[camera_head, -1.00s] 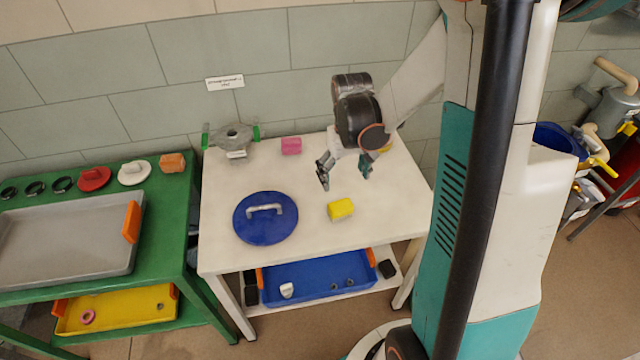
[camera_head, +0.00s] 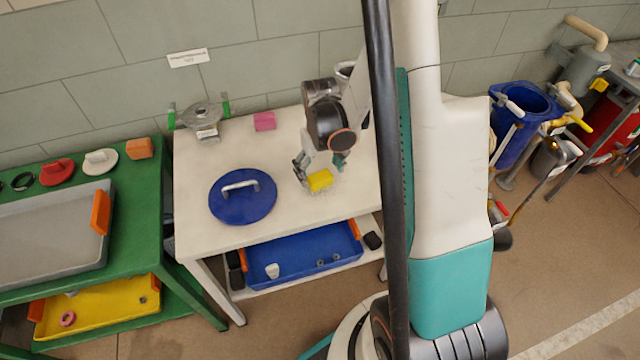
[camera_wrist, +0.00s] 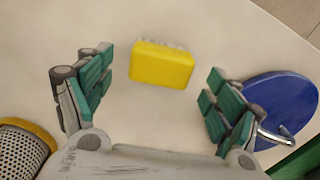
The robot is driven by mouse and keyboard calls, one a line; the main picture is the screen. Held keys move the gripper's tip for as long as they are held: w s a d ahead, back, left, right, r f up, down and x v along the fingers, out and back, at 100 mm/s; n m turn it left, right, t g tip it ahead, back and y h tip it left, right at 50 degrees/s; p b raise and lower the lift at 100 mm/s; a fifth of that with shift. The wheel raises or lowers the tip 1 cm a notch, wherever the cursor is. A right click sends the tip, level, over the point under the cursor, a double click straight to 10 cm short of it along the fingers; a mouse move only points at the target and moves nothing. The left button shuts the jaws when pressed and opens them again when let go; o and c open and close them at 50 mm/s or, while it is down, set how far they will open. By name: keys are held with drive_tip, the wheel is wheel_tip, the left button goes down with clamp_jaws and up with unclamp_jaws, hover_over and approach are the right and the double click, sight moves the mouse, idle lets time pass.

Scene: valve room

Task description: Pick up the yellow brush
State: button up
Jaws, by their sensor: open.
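The yellow brush (camera_head: 320,181) lies on the white table (camera_head: 225,160), right of the blue lid. In the wrist view the brush (camera_wrist: 162,64) shows its yellow block with pale bristles along its far edge. My gripper (camera_head: 322,170) is just above and behind it in the head view. In the wrist view my gripper (camera_wrist: 155,95) is open, with its teal fingers apart on either side. The brush sits in line with the gap, slightly beyond the fingertips, and nothing is held.
A blue lid with a handle (camera_head: 243,195) lies left of the brush. A pink block (camera_head: 264,121) and a grey valve part (camera_head: 204,119) stand at the back. A perforated cylinder (camera_wrist: 22,150) is near my gripper. A green table (camera_head: 140,210) stands at left.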

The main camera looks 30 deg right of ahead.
sight(320, 175)
wheel_tip(320, 175, down, 4)
drive_tip(key=shift+w+r+b, duration=0.1)
drive_tip(key=shift+r+b, duration=0.1)
drive_tip(key=shift+b, duration=0.5)
drive_tip(key=shift+r, duration=0.1)
drive_tip(key=c, duration=1.2)
drive_tip(key=shift+o, duration=0.2)
wheel_tip(320, 175, up, 20)
drive_tip(key=p, duration=0.8)
drive_tip(key=shift+o, duration=1.1)
drive_tip(key=shift+w, duration=0.1)
drive_tip(key=shift+c, duration=0.4)
